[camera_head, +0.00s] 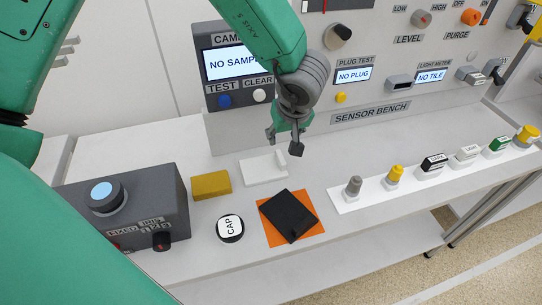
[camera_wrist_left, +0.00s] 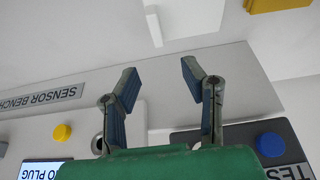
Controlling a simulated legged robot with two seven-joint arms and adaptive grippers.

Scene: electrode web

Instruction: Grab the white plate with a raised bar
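The white plate (camera_head: 256,171) lies flat on the bench, with a small raised bar (camera_head: 281,159) standing at its right side. In the left wrist view the plate (camera_wrist_left: 195,18) is at the top, and its bar (camera_wrist_left: 153,26) shows at its left edge. My left gripper (camera_head: 284,142) hangs above and just behind the plate, apart from it. In the left wrist view the left gripper (camera_wrist_left: 160,76) has its two fingers spread wide with nothing between them. My right gripper is in neither view.
A yellow block (camera_head: 211,185) is left of the plate. A black block (camera_head: 289,215) on an orange square (camera_head: 312,202) and a CAP disc (camera_head: 230,228) lie in front. A grey box (camera_head: 130,210) stands left. The sensor panel (camera_head: 370,114) rises behind.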

